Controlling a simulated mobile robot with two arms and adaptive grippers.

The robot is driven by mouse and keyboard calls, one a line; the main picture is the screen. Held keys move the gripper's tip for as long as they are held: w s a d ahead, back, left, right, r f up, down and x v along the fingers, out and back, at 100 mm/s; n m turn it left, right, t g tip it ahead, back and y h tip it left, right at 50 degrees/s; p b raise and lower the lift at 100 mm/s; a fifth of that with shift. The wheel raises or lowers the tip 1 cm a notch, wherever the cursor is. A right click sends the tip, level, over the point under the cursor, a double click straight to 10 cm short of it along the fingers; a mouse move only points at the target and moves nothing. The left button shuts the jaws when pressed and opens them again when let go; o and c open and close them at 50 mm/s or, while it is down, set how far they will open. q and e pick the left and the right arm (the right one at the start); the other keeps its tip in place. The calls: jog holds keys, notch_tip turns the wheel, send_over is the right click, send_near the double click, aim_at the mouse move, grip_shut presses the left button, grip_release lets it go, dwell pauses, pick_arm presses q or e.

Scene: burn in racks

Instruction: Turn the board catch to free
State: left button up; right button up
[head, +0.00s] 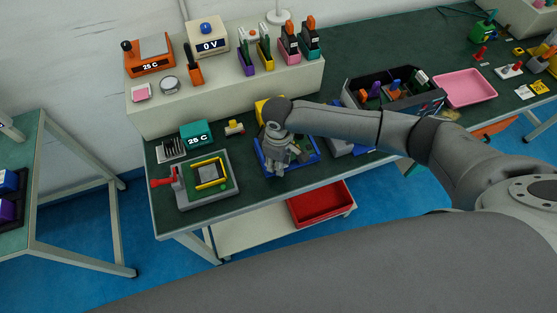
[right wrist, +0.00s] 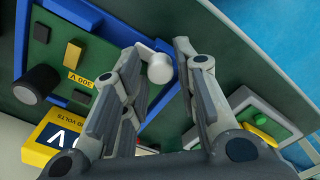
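A blue-framed holder with a green board (right wrist: 95,50) fills the upper left of the right wrist view. A pale grey round knob (right wrist: 160,69), which looks like the board catch, stands at the corner of the blue frame (right wrist: 140,105). My right gripper (right wrist: 168,50) is open, with its fingertips on either side of the knob; I cannot tell whether they touch it. In the head view the right gripper (head: 286,158) is over the blue holder (head: 313,154) and hides much of it, including the catch. My left gripper is not in view.
A grey fixture with a red lever (head: 163,182) and yellow frame stands left of the holder. A red tray (head: 322,206) is on the lower shelf.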

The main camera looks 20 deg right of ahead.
notch_tip(320, 180, up, 12)
dwell(0.7)
dwell(0.4)
